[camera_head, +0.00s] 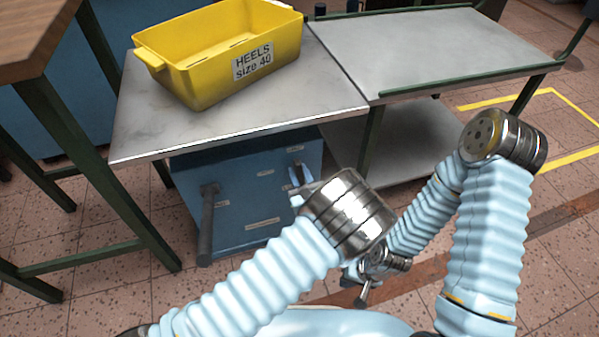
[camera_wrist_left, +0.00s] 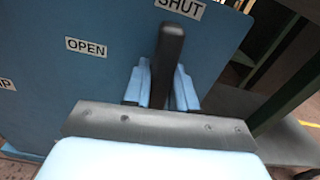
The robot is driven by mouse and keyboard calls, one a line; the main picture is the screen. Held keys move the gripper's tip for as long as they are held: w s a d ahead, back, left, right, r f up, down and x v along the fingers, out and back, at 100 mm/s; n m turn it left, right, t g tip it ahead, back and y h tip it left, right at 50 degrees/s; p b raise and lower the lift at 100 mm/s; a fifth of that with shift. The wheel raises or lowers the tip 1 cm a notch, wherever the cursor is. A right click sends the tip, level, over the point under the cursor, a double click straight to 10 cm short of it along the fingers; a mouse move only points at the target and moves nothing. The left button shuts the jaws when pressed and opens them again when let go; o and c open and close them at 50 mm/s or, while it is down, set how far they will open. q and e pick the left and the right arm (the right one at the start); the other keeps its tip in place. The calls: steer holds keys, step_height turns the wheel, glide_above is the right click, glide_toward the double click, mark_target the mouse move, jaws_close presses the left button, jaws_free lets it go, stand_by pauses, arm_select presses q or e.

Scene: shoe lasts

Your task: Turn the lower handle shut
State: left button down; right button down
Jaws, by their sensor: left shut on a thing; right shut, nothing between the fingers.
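A blue cabinet (camera_head: 245,205) with small white labels stands under the metal table. In the left wrist view, a dark handle (camera_wrist_left: 171,48) sits between the two light blue fingers of my left gripper (camera_wrist_left: 162,85), which is shut on it. The handle's free end lies just below the label SHUT (camera_wrist_left: 180,7); the label OPEN (camera_wrist_left: 86,47) is to its left. In the head view, my left gripper (camera_head: 297,178) is at the cabinet's right side, and my wrist hides most of the held handle. My right gripper (camera_head: 362,292) is shut and empty, low and apart from the cabinet.
A long dark bar (camera_head: 207,225) hangs at the cabinet's left front. A yellow bin (camera_head: 205,75) labelled HEELS size 40 stands on the metal table (camera_head: 150,125) above. Another table (camera_head: 470,50) with a lower shelf is at right. A green-legged bench (camera_head: 105,170) stands at left.

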arm_select(q)
steer(key=shift+f+m, duration=0.1)
steer(key=shift+m, duration=0.6)
steer(key=c, duration=1)
jaws_free()
steer(key=shift+s, duration=0.1)
steer(key=v, duration=1.3)
steer(key=shift+s, duration=0.3)
steer(key=shift+d, duration=0.2)
